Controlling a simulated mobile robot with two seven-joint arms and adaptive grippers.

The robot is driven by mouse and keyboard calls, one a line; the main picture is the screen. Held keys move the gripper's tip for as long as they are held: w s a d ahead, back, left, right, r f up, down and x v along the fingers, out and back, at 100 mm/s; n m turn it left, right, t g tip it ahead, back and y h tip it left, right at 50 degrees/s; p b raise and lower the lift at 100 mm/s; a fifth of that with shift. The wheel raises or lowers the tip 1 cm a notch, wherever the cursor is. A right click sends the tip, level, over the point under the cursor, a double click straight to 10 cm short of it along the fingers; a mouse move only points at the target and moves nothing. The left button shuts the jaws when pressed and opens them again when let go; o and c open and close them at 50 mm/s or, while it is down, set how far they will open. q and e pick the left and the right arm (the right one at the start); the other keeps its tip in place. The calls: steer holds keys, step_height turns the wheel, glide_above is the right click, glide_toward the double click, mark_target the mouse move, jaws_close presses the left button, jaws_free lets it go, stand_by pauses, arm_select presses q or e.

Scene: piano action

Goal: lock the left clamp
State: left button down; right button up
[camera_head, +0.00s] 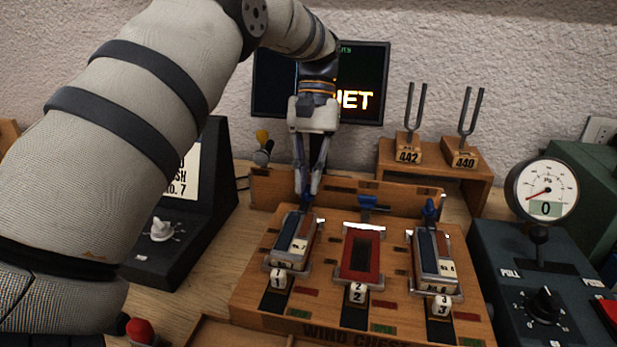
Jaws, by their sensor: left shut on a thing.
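The wooden wind chest (330,325) stands on the table with three numbered slots. The left clamp (306,204) has a blue handle at the back of slot 1, behind a blue and brown block (296,240). My left gripper (308,190) points down from above and is shut on this blue handle, hiding part of it. Whether the clamp is locked cannot be told. The middle clamp (370,203) has a flat blue handle spread sideways behind a red frame. The right clamp (431,210) has a blue handle standing up. My right gripper is not in view.
A wooden stand (470,172) with two tuning forks is at the back right. A gauge (541,190) reading 0 rises over a dark control box (530,270). A black panel with a knob (180,250) is at the left. A screen (362,75) is behind my left arm.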

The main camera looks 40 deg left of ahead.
arm_select(q)
steer(key=shift+s+d+f, duration=0.1)
steer(key=shift+s+f, duration=0.05)
steer(key=shift+f, duration=0.3)
steer(key=c, duration=1.7)
jaws_free()
steer(key=shift+r, duration=0.4)
step_height(320, 180, up, 10)
steer(key=shift+f, duration=0.1)
